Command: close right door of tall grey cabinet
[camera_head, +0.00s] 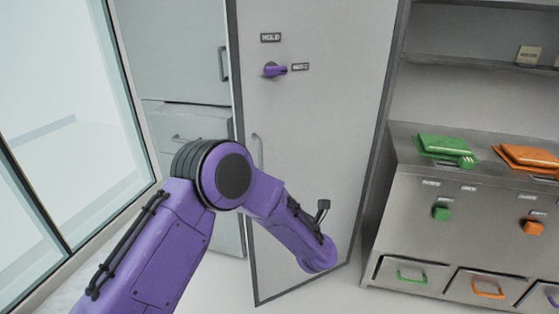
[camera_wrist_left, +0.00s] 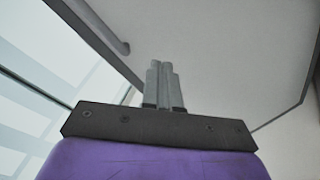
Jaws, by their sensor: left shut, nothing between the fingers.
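The cabinet door (camera_head: 330,110) is a tall light-grey panel with a dark border in the middle of the head view. It stands at an angle, its lower edge slanting up to the right. It has a vertical grey handle (camera_head: 258,152) near its left edge. My purple left arm reaches across its lower part, and its gripper is hidden there. In the left wrist view, my left gripper (camera_wrist_left: 163,68) is shut and empty, its fingers together in front of a pale grey panel (camera_wrist_left: 225,60). I cannot tell whether they touch it. My right gripper is not in view.
Other grey cabinet fronts (camera_head: 170,50) stand behind the door's left edge. A glass panel (camera_head: 60,120) is at the left. A grey counter unit (camera_head: 400,215) with green and orange items stands close to the door's right. Pale floor shows below.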

